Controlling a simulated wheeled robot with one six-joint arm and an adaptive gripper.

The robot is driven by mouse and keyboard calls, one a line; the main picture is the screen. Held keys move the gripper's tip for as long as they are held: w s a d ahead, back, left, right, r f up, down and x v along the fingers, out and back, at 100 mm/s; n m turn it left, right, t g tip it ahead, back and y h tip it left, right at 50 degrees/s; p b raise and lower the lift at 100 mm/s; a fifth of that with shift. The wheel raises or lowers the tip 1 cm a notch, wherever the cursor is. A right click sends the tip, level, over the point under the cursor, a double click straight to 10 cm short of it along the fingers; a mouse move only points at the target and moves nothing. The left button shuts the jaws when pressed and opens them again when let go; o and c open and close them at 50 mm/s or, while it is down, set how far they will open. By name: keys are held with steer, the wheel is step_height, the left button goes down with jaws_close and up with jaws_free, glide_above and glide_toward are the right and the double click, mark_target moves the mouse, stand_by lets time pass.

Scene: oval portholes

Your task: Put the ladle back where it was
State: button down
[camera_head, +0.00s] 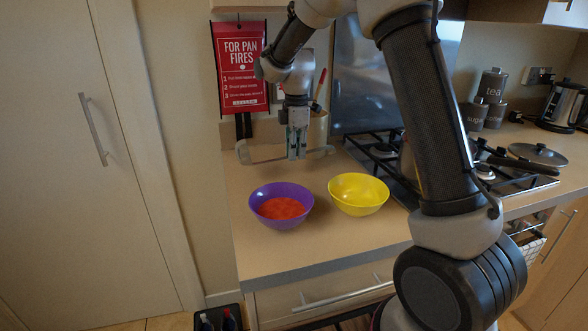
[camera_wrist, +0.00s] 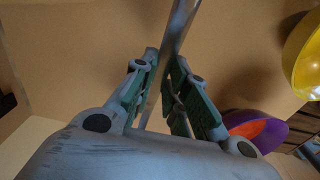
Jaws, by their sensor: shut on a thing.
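My gripper (camera_head: 297,152) points down above the back of the counter, behind the two bowls. It is shut on the grey ladle (camera_head: 262,153), which lies roughly level across the fingers and sticks out to the left and right. In the wrist view the ladle's thin grey handle (camera_wrist: 180,25) runs between the two fingers (camera_wrist: 160,95). Which end carries the scoop is hard to tell. The purple bowl (camera_head: 261,204) holds something orange-red and stands in front of the gripper. The yellow bowl (camera_head: 358,196) stands to its right and looks empty.
A gas hob (camera_head: 382,152) with a lidded pan (camera_head: 537,154) lies to the right. A utensil holder (camera_head: 317,112) with a red-handled tool is behind my gripper. A red fire sign (camera_head: 240,65) hangs on the wall. The counter's front left (camera_head: 262,258) is clear.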

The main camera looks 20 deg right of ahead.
mark_target(296, 175)
steer(key=shift+f, duration=2.65)
steer(key=shift+f, duration=0.1)
steer(key=c, duration=1.4)
jaws_free()
